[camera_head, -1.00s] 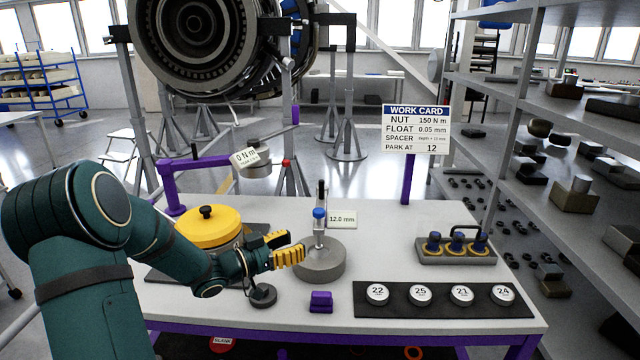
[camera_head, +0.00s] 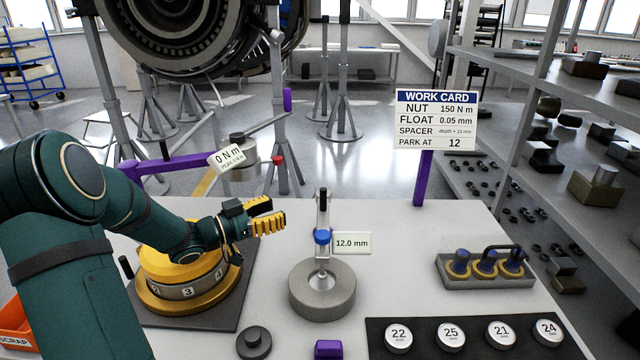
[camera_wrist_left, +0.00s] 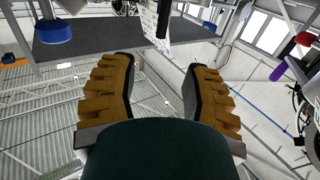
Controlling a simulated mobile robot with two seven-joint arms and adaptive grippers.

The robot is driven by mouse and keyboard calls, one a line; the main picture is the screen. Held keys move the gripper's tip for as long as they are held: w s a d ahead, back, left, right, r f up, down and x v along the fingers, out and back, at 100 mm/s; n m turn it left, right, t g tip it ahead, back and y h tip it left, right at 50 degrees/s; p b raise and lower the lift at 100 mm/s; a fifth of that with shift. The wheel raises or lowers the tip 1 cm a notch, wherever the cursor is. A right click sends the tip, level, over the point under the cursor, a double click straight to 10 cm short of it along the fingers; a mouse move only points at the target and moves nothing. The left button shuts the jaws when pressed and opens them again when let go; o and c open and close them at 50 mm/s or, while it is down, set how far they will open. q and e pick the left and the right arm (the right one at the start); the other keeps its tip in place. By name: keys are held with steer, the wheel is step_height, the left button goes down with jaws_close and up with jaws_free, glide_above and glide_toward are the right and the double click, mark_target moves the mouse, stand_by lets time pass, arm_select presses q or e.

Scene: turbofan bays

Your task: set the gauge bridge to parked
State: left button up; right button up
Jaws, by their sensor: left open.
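The gauge (camera_head: 323,215) is upright on a round grey base (camera_head: 322,292) in the middle of the bench. It has a blue collar on its post and a tag (camera_head: 352,243) reading 12.0 mm. My left gripper (camera_head: 268,216) is open and empty, left of the gauge post and apart from it in the head view. Its two yellow fingers also show spread in the left wrist view (camera_wrist_left: 158,95), with nothing between them. The work card (camera_head: 436,120) reads PARK AT 12. My right gripper is out of view.
A yellow drum (camera_head: 165,290) with numbered faces stands under my left arm. A dark knob (camera_head: 253,342) and a purple block (camera_head: 328,349) lie at the front. A strip (camera_head: 475,345) of numbered discs and a rack (camera_head: 486,268) are at the right. Bench between gauge and rack is clear.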

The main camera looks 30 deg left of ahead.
mark_target(323, 210)
arm_select(q)
steer(key=b+x, duration=0.2)
steer(key=x, duration=1.2)
steer(key=shift+a, duration=0.15)
jaws_close()
